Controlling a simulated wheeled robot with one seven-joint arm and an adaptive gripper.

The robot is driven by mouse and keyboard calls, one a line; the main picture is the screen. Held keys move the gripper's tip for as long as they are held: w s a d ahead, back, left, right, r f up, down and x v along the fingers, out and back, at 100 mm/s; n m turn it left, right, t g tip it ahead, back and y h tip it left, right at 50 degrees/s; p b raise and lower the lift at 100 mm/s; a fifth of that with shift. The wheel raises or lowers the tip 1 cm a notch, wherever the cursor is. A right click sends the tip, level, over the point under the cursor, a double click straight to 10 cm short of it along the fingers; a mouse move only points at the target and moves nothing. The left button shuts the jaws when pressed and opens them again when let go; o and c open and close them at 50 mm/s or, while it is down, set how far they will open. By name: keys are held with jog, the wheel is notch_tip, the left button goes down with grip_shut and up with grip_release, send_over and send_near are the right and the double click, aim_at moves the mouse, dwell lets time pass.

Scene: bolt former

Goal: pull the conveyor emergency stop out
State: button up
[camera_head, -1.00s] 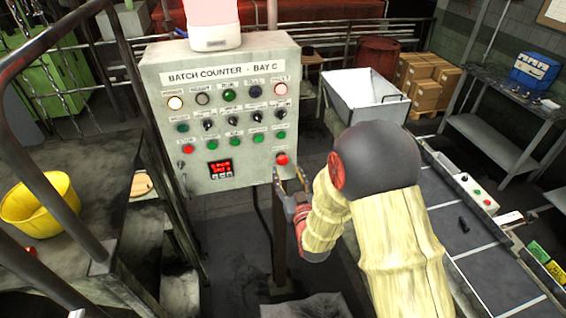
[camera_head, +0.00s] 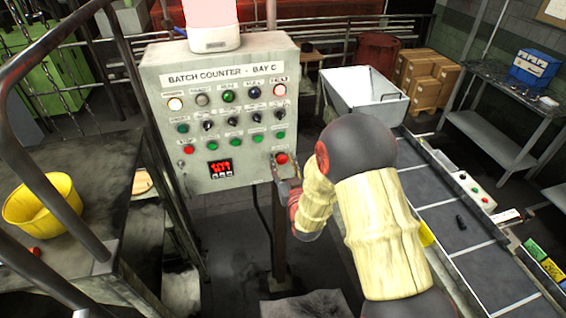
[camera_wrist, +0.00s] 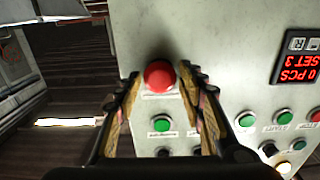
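The red mushroom button (camera_head: 281,158), which I take for the conveyor emergency stop, is at the lower right of the grey batch counter panel (camera_head: 240,172). Its label is too small to read. In the wrist view the panel is upside down, and the red button (camera_wrist: 159,74) shows between my fingertips. My gripper (camera_head: 287,180) is just below and in front of the button in the head view. In the wrist view my gripper (camera_wrist: 161,84) is open, one finger on each side of the button, with visible gaps. I cannot tell how deep the fingertips reach.
The panel carries several lamps, knobs and green buttons (camera_wrist: 162,123), some close to my fingers. A red digital display (camera_head: 220,168) and another red button (camera_head: 188,149) sit to the left. A conveyor (camera_head: 450,218) runs at right, and a railing (camera_head: 45,190) stands at left.

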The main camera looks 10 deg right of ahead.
grip_shut()
dwell(0.6)
